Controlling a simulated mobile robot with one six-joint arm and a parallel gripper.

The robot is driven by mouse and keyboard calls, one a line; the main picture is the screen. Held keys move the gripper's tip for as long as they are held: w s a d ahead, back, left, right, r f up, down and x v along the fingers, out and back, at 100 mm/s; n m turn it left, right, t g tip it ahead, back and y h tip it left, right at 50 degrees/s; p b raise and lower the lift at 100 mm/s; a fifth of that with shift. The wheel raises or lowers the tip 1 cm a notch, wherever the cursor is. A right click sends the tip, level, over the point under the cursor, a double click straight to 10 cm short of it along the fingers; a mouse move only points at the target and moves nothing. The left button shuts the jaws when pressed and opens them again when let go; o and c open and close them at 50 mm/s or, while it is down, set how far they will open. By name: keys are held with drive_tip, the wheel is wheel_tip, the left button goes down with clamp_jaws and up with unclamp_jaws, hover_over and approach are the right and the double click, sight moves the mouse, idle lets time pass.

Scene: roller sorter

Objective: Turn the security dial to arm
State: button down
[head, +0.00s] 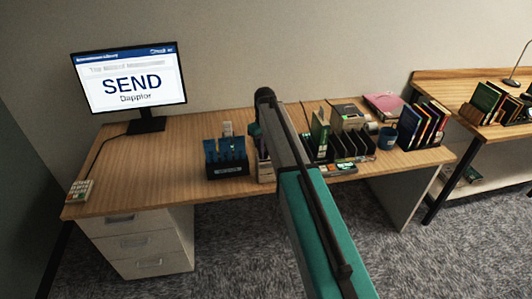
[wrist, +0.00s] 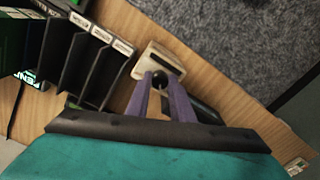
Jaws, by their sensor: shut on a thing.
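The security dial (wrist: 160,79) looks like a small dark round knob on a beige box (wrist: 146,65) in the wrist view. My gripper (wrist: 158,88) has two purple fingers, and their tips are closed around the dial. The fingers cover part of the knob, so I cannot read where it points, and no lettering on the box is legible. In the head view the beige box (head: 265,171) stands near the desk's front edge, partly covered by my arm. My fingertips are hidden there.
A black sorter with several slots (wrist: 90,55) stands close beside the box. In the head view a dark holder with blue items (head: 228,168) is to the left of the box. A monitor (head: 130,78) reads SEND. The desk's left part (head: 150,165) is mostly clear.

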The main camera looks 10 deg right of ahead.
drive_tip(key=m+b, duration=0.1)
drive_tip(key=m, duration=0.6)
drive_tip(key=shift+b, duration=0.35)
drive_tip(key=c, duration=1.6)
unclamp_jaws()
drive_tip(key=shift+o, duration=0.2)
drive_tip(key=shift+r, duration=0.15)
wheel_tip(320, 180, up, 14)
drive_tip(key=b, duration=0.3)
drive_tip(key=shift+f+b, duration=0.2)
drive_tip(key=shift+b, duration=0.1)
